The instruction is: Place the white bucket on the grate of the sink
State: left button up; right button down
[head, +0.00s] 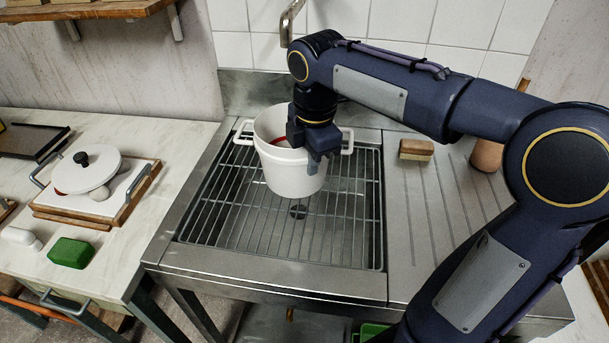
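The white bucket (291,172) is upright over the metal grate (235,228) of the sink, with a handle on each side. It appears to be at the grate, but I cannot tell whether it rests on it or hangs just above. My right gripper (314,165) points down at the bucket's right front rim, with a finger outside the wall. The other finger is hidden, so I cannot tell whether it is shut on the rim. Something red shows inside the bucket. My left gripper is not in view.
A faucet (289,22) hangs behind the bucket. A brush or sponge block (416,150) and a brown pot (487,155) stand on the drainboard at right. The grate's front is clear.

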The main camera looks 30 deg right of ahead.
aim_at(306, 176)
jog(key=shift+w+f, duration=0.95)
jog(key=shift+f, duration=0.15)
jog(key=shift+w+d+f+b, duration=0.1)
jog(key=shift+w+f+b, duration=0.1)
jog(key=shift+f, duration=0.75)
jog(key=shift+w+f+b, duration=0.1)
jog(key=shift+f+b, duration=0.1)
jog(key=shift+f, duration=0.85)
jog(key=c, duration=1.7)
grip_release()
